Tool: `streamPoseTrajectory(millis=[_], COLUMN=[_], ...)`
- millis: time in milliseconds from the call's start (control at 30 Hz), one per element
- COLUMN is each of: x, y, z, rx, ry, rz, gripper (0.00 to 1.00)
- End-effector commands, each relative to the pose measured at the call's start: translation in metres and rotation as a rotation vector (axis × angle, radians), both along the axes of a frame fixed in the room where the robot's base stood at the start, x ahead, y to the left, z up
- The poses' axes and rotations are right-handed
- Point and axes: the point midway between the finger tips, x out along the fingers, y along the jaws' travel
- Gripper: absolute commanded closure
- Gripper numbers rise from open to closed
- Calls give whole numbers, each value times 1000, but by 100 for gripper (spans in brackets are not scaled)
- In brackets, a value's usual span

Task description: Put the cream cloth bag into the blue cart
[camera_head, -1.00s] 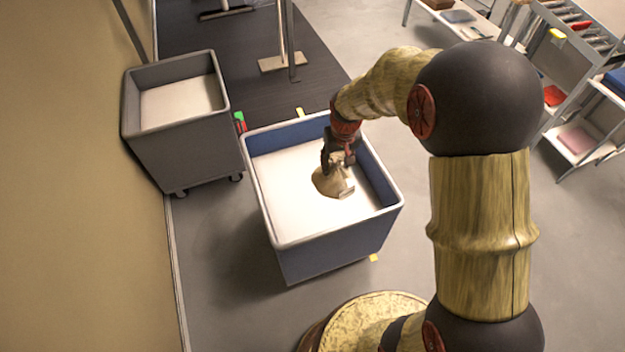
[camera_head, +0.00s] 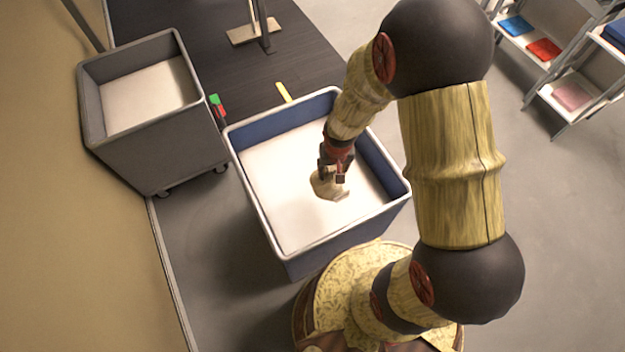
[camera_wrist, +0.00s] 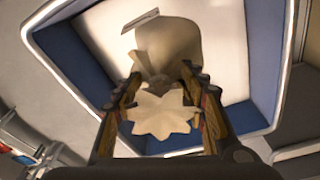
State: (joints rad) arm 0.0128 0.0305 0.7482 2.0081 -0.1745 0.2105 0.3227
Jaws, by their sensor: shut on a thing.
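The blue cart (camera_head: 268,130) stands in the middle of the head view, with blue inner walls and a pale floor. The cream cloth bag (camera_head: 328,187) is inside the cart's outline, over the pale floor. My gripper (camera_head: 334,172) points down into the cart and is shut on the bag's gathered neck. In the wrist view the bag (camera_wrist: 168,40) hangs between the fingers, its flared top (camera_wrist: 160,113) towards the camera. The blue wall (camera_wrist: 75,62) surrounds it. I cannot tell whether the bag touches the cart's floor.
A grey cart (camera_head: 150,150) stands to the left, by the tan wall (camera_head: 60,210). A rail stand foot (camera_head: 254,31) is on the dark mat behind. Shelves (camera_head: 560,85) with folded cloths are at upper right. The grey floor on the right is clear.

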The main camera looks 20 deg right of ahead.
Motion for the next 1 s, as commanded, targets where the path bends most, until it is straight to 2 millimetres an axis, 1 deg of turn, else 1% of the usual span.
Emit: streamPoseTrajectory(millis=[33, 100, 200, 267, 333, 467, 767, 800, 900, 1000], x=[-8, -16, -23, -23, -18, 1, 60, 68, 80, 93], y=[0, 1, 1, 1, 1, -1, -6, -6, -7, -8], z=[-9, -16, -23, -26, -29, -39, -66, -69, -89, -103], rx=[3, 8, 12, 13, 14, 13, 13, 13, 14, 14], ry=[0, -2, -2, -3, -5, -3, -5, -4, -2, -2], rz=[-7, -17, -27, -30, -31, -30, -31, -31, -30, -30], gripper=[100, 100, 100, 100, 100, 100, 100, 100, 100, 100])
